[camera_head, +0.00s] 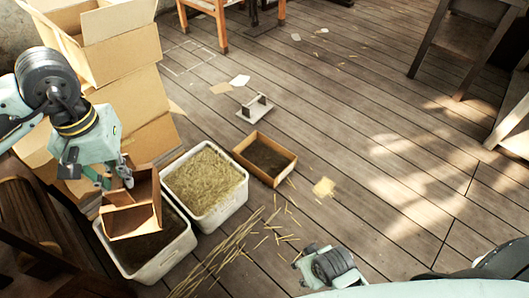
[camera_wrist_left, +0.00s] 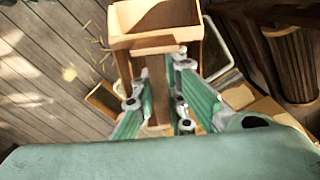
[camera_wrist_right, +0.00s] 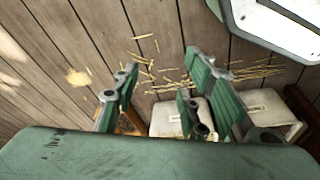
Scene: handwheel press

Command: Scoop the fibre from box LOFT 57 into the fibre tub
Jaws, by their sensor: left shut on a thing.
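My left gripper (camera_head: 122,180) is shut on the handle of an open wooden scoop (camera_head: 138,220), also seen in the left wrist view (camera_wrist_left: 155,18). The scoop hangs above the nearer white tub (camera_head: 177,255), which holds dark material and is partly hidden by it. A second white tub (camera_head: 243,198) beside it is full of pale straw-like fibre. Open cardboard boxes (camera_head: 125,55) stand behind the left arm; no LOFT 57 label is readable. My right gripper (camera_wrist_right: 165,75) is open and empty above the floor.
A small wooden box (camera_head: 289,170) with dark contents stands right of the fibre-filled tub. A grey block-like stand (camera_head: 254,108) is on the floor. Loose stalks (camera_head: 225,250) lie near the tubs. Wooden furniture legs (camera_head: 220,28) stand at the back; the floor centre-right is clear.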

